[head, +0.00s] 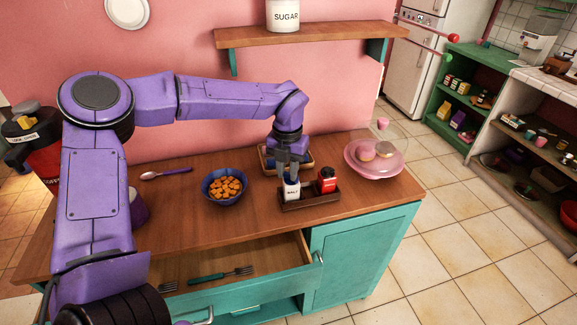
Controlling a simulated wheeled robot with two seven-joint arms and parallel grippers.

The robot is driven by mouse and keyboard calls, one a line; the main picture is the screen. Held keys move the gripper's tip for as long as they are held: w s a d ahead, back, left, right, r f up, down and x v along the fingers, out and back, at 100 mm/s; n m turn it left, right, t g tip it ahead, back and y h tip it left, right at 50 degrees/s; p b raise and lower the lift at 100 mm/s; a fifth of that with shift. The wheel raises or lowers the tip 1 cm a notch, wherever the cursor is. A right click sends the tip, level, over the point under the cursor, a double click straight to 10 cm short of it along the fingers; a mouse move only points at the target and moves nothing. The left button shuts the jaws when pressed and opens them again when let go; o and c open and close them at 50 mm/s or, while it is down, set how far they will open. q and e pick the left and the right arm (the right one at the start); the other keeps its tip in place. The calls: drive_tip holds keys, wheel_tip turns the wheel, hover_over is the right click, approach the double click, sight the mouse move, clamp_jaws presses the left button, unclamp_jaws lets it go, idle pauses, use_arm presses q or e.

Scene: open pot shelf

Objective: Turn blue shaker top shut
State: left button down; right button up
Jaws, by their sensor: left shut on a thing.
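A white shaker labelled SALT (292,192) stands upright at the left end of a small dark wooden tray (309,202) on the counter. Its blue top (291,179) shows only partly between my fingers. My left gripper (290,173) points down over the shaker and is shut on the blue top. A red shaker (327,181) with a dark top stands at the right end of the same tray, apart from my gripper. I cannot tell how far the blue top is turned. My right gripper is out of view.
A blue bowl of orange pieces (225,187) stands left of the tray. A pink plate with round buns (375,167) is to the right. Another tray (266,162) sits behind my gripper. Below, an open drawer (290,256) holds forks. A wall shelf (330,35) carries a sugar canister (283,16).

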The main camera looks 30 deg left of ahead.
sight(288, 173)
use_arm(q)
drive_tip(key=shift+w+a+m+p, duration=0.1)
drive_tip(key=shift+m+p, duration=1)
drive_tip(key=shift+m, duration=0.4)
drive_tip(key=c, duration=0.9)
unclamp_jaws()
wheel_tip(288, 173, up, 11)
drive_tip(key=shift+f+b, duration=0.2)
drive_tip(key=shift+b, duration=0.6)
